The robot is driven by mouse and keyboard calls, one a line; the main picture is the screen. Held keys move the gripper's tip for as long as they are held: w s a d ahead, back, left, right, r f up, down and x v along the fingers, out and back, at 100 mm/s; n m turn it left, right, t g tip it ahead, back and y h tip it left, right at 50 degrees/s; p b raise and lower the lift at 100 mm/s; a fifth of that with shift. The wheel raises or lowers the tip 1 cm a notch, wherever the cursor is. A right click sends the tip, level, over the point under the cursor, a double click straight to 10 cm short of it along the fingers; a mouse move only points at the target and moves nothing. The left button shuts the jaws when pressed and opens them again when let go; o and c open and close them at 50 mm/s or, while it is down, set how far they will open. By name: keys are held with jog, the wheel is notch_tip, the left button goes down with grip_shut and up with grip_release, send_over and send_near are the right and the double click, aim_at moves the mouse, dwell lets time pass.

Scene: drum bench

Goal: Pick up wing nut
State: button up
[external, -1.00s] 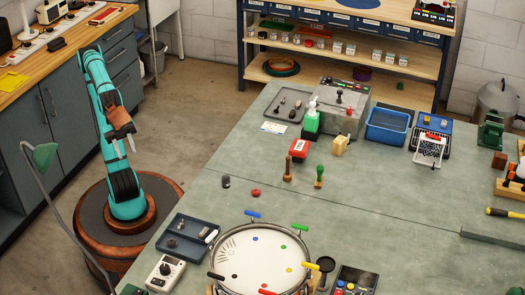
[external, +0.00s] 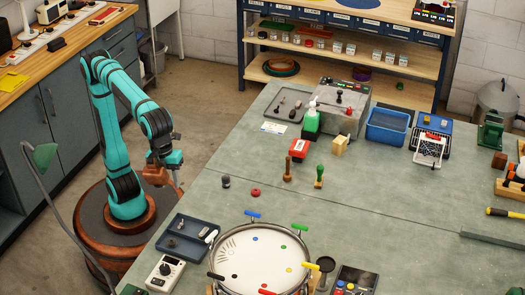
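I cannot pick out the wing nut for sure at this size. A dark tray (external: 160,245) on the near left of the bench holds small metal-grey pieces (external: 171,243) and a pale piece (external: 205,232); one of them may be the wing nut. My gripper (external: 175,182) hangs at the bench's left edge, above and beyond the tray, clear of its contents. I see nothing held in it. Its fingers are too small and turned too far to tell their opening.
A drum (external: 262,262) with coloured keys around its rim stands right of the tray. A meter (external: 166,273) sits in front of the tray. A dark knob (external: 226,181) and a red disc (external: 255,192) lie beyond.

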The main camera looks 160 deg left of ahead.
jog(key=w+a+g, duration=0.1)
jog(key=a+g, duration=0.1)
send_near(181, 222)
jog(key=shift+m, duration=0.3)
notch_tip(181, 222, down, 9)
jog(key=shift+s+a+r, duration=0.15)
grip_shut()
dwell(0.4)
